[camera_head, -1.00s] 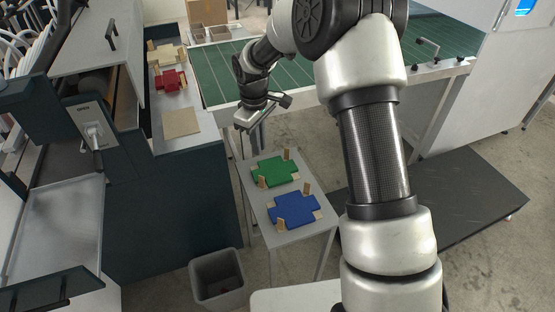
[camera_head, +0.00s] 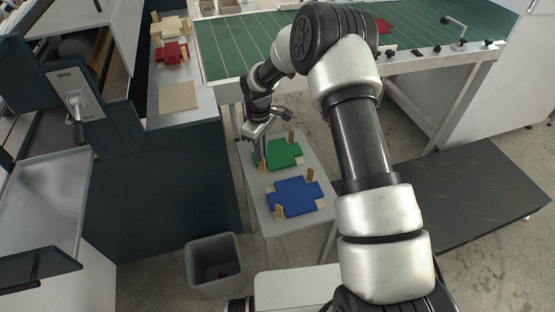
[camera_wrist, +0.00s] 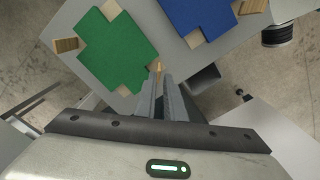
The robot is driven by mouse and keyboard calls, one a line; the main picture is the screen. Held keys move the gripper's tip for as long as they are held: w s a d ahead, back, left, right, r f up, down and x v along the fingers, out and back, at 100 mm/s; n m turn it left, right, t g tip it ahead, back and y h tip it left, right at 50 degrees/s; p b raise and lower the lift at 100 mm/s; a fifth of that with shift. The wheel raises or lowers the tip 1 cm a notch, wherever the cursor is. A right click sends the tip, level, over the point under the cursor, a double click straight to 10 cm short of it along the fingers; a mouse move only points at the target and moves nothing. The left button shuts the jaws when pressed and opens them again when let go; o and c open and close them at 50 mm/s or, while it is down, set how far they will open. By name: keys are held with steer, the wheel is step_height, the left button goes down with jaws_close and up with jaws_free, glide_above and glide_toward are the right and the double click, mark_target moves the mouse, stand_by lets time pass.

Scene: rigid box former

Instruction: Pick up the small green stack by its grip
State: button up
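The small green stack (camera_head: 285,153) lies flat on a narrow grey side table and has a cross shape. One upright wooden grip (camera_head: 291,138) stands at its far edge. Another wooden grip (camera_wrist: 158,70) shows in the wrist view at its near edge, just beyond my fingertips. My gripper (camera_head: 260,161) points down at the left edge of the green stack. In the wrist view my gripper (camera_wrist: 163,82) has a narrow gap between its fingers, with nothing clearly held. The fingers partly hide the near grip, and I cannot tell whether they touch it.
A blue stack (camera_head: 296,196) with its own wooden grips lies close in front on the same side table (camera_head: 262,217). A grey bin (camera_head: 214,262) stands on the floor.

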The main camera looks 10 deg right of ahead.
mark_target(262, 170)
step_height(262, 170, down, 7)
steer(key=b, duration=0.2)
steer(key=shift+w+r+b, duration=0.15)
steer(key=shift+b, duration=0.25)
steer(key=shift+r, duration=0.1)
jaws_close()
